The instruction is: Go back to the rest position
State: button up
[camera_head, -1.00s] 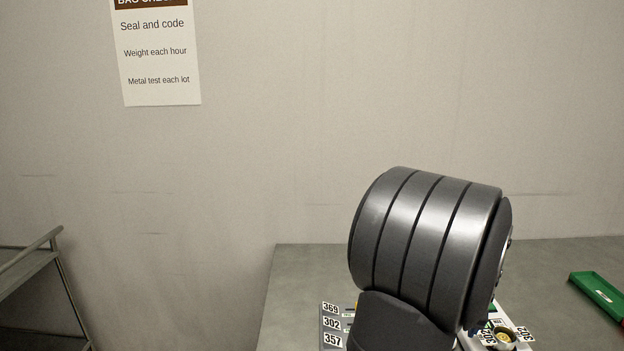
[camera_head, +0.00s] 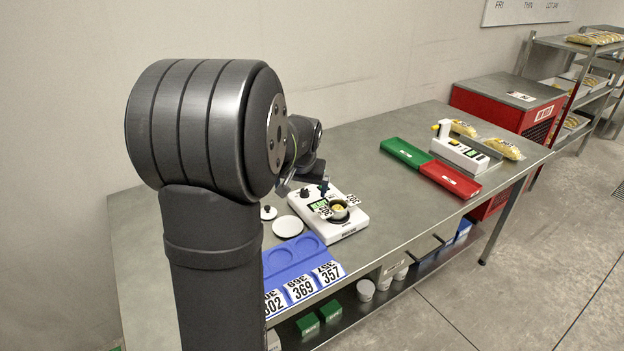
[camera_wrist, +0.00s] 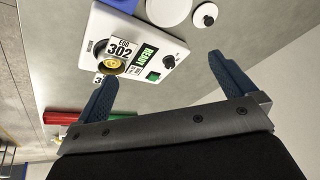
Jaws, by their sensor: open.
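My gripper (camera_wrist: 164,80) is open in the wrist view, its two blue fingers apart with nothing between them. The instrument (camera_wrist: 172,47) also shows beyond my fingers in the wrist view, with a lit green READY display. A small round cup (camera_head: 339,210) with yellow contents sits on it. A tag reading 302 (camera_wrist: 120,48) is beside the cup, apart from my fingers.
A blue tray (camera_head: 291,258) with round recesses and tags 302, 369 and 357 lies nearby. A white disc (camera_head: 288,226) and a knobbed lid (camera_head: 268,212) lie behind it. Green (camera_head: 405,152) and red (camera_head: 450,179) bins and a second white device (camera_head: 460,153) stand farther right.

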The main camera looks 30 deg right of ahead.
jog(key=w+d+r+m, duration=0.1)
jog(key=d+r+m, duration=0.4)
jog(key=r, duration=0.3)
jog(key=w+d+r+m, duration=0.1)
jog(key=d+r+m, duration=0.4)
jog(key=r, duration=0.4)
jog(key=x, duration=1)
jog(key=shift+s, duration=0.3)
jog(key=shift+a, duration=0.1)
jog(key=v, duration=1)
jog(key=shift+a, duration=0.15)
jog(key=shift+w, duration=0.1)
